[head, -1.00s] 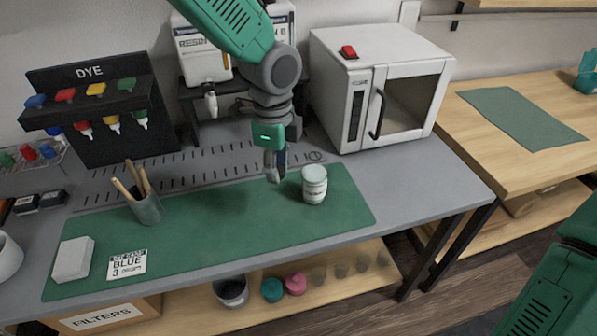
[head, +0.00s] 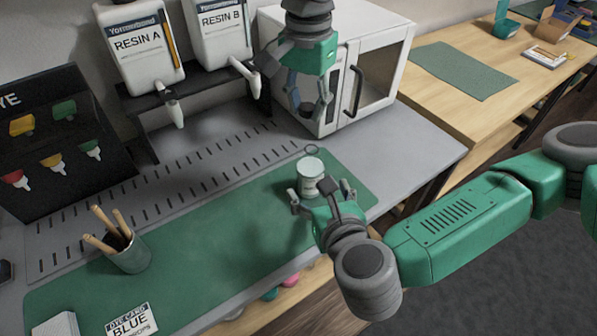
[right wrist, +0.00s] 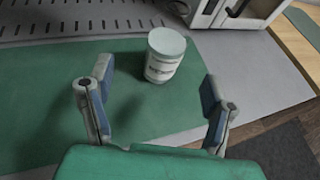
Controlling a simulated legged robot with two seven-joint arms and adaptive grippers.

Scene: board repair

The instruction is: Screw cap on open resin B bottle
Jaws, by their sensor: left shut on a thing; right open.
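The white resin B bottle (head: 222,38) stands on the dark rack at the back; its top is cut off by the frame, so its opening does not show. My left gripper (head: 307,112) is right of it, above the bench in front of the white oven. It is shut on a small roundish thing, too dark and small to identify. My right gripper (head: 321,192) is open and empty, low over the mat, its fingers towards a white jar (head: 309,178) with a pale top. In the right wrist view the jar (right wrist: 164,62) stands upright just beyond and between the open fingers.
The resin A bottle (head: 138,45) stands left of resin B on the rack (head: 150,100). The white oven (head: 385,50) is at the back right. The mat's (head: 215,250) middle is clear.

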